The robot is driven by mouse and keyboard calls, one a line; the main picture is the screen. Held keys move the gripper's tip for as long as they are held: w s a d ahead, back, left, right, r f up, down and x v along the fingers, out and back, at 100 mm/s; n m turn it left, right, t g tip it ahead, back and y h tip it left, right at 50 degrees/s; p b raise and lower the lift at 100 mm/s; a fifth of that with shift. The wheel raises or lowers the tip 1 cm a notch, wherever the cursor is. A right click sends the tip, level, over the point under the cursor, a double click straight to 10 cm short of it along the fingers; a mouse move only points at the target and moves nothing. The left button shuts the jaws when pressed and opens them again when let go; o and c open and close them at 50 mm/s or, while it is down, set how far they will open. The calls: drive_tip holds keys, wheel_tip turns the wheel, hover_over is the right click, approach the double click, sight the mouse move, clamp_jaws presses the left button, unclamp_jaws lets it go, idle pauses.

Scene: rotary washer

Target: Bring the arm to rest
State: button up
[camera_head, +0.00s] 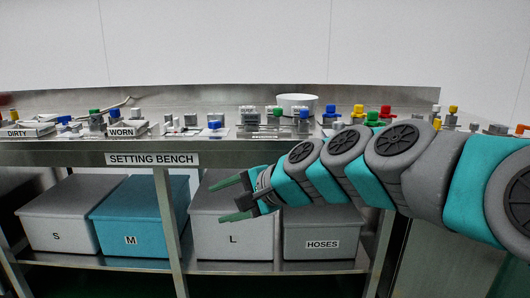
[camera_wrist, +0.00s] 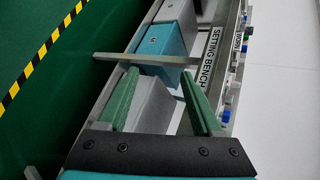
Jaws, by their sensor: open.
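My gripper (camera_head: 233,197) is open and empty, with two green fingers pointing left in the head view. It hangs in front of the bench, below the edge of the top, with the grey box L (camera_head: 232,222) behind it. My arm reaches in from the right. In the wrist view the two fingers of my gripper (camera_wrist: 158,95) stand apart with nothing between them, and the grey box L (camera_wrist: 158,105) lies beyond.
The setting bench (camera_head: 250,158) carries several small coloured parts, trays marked DIRTY (camera_head: 18,131) and WORN (camera_head: 124,131), and a white bowl (camera_head: 297,101). Boxes S (camera_head: 60,215), M (camera_head: 135,215) and HOSES (camera_head: 321,228) stand on the lower shelf. Green floor with a striped line (camera_wrist: 38,58) lies clear alongside.

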drive_tip(key=s+d+f+n+g+h, duration=0.25)
drive_tip(key=s+d+f, duration=0.25)
drive_tip(key=s+f, duration=0.3)
drive_tip(key=s+d+f+n+g+h, duration=0.25)
drive_tip(key=s+d+f+n, duration=0.2)
drive_tip(key=s+f, duration=0.3)
drive_tip(key=s+d+f+n+g+h, duration=0.1)
drive_tip(key=s+d+f+h, duration=0.1)
drive_tip(key=s+d, duration=0.4)
drive_tip(key=s+d+f+g+h, duration=0.2)
drive_tip(key=s+d+f+h, duration=0.1)
drive_tip(key=s+d, duration=0.4)
drive_tip(key=shift+s+d+f+n, duration=0.3)
drive_tip(key=shift+s+f+n, duration=0.1)
drive_tip(key=shift+s+f, duration=0.4)
